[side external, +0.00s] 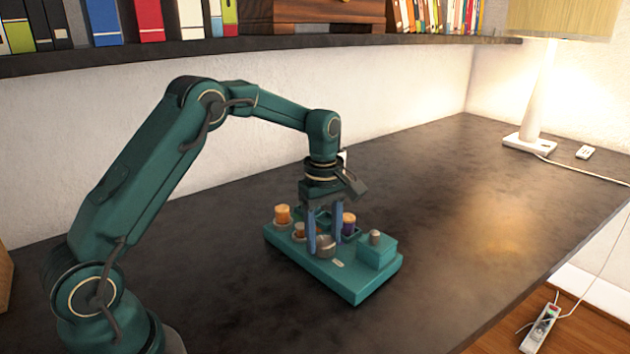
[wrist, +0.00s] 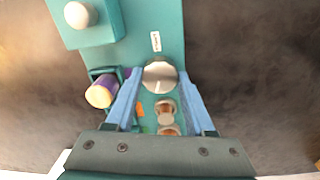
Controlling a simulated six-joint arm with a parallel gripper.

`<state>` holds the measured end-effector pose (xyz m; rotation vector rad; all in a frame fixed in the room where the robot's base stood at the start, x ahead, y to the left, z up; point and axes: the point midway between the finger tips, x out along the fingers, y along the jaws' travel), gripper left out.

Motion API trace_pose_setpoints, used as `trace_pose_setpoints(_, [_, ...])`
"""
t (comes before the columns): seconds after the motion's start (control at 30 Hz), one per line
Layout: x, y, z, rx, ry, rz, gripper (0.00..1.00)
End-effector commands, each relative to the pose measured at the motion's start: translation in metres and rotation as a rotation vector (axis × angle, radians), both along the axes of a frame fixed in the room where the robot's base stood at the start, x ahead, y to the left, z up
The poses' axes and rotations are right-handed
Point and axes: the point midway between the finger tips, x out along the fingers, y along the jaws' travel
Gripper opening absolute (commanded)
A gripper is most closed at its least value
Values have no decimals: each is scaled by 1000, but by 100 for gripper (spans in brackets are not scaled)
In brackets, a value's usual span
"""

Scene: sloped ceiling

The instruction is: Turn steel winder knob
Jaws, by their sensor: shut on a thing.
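The steel winder knob (wrist: 159,76) is a round metal disc with a pale line on its face, set on a teal board (side external: 350,287). In the side view the knob (side external: 326,246) shows low between the fingers. My gripper (wrist: 158,80) has two blue fingers, one on each side of the knob, and is shut on it. In the side view my gripper (side external: 323,245) points straight down over the board. A small white label (wrist: 155,41) lies beside the knob.
On the board are a raised teal block with a round button (wrist: 80,15), a purple spool with an orange top (wrist: 101,92), and wooden pegs (wrist: 166,112). A lamp (side external: 538,90) stands at the back right. The dark table (side external: 450,190) around the board is mostly clear.

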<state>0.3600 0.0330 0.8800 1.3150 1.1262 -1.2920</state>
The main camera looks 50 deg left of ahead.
Motion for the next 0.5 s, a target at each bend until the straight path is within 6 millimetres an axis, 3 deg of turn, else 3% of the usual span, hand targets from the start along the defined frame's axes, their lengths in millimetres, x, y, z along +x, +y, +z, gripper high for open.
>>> trace_pose_setpoints(0.5, [0, 0, 0, 2, -2, 409, 0])
